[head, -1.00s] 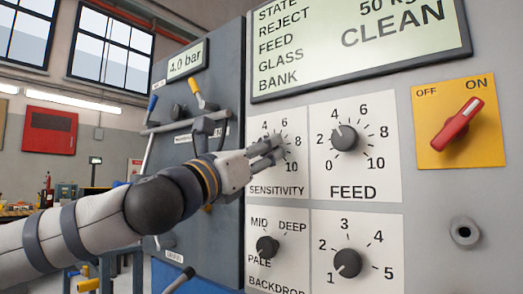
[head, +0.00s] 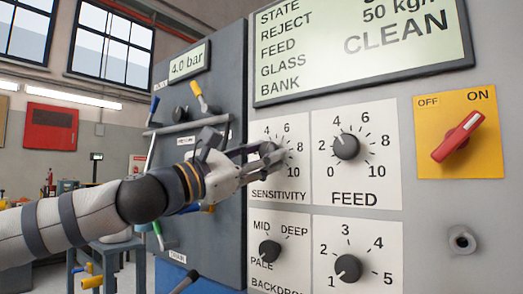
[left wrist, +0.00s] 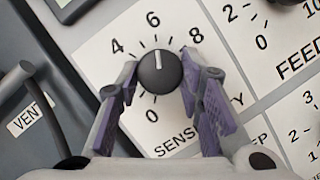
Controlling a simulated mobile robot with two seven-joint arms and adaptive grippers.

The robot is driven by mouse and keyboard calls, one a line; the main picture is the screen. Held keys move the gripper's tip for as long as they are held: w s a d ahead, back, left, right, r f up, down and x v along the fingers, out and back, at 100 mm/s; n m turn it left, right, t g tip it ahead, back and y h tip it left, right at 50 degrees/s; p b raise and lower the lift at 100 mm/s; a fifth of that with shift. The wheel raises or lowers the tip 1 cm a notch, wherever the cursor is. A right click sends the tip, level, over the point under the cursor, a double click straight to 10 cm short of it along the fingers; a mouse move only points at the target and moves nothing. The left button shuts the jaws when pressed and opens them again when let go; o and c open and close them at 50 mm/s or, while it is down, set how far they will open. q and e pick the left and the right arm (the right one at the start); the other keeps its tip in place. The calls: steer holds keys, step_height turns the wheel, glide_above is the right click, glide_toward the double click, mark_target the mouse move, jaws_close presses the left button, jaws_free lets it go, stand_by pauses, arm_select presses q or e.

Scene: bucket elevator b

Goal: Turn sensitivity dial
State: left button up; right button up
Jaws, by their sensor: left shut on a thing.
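The sensitivity dial (left wrist: 159,72) is a round black knob with a white pointer line on a white plate (left wrist: 176,32) with printed numbers. In the left wrist view its line points close to the 6. My left gripper (head: 274,152) is shut on the dial, one finger on each side of its rim. In the head view the fingers mostly hide the dial and part of its scale. My right gripper is not in view.
The feed dial (head: 346,146) is close on the right, the backdrop dial (head: 270,251) below. A red rotary switch (head: 458,137) sits on a yellow plate further right. A grey cabinet (head: 226,215) with levers and handles stands left of the panel, near my left arm.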

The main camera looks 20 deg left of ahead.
arm_select(q)
steer(key=shift+m+g, duration=0.3)
steer(key=shift+m, duration=0.6)
steer(key=o, duration=1.2)
steer(key=shift+c, duration=0.2)
steer(key=v, duration=1.2)
steer(key=shift+w+a+f, duration=0.1)
steer(key=shift+a, duration=0.05)
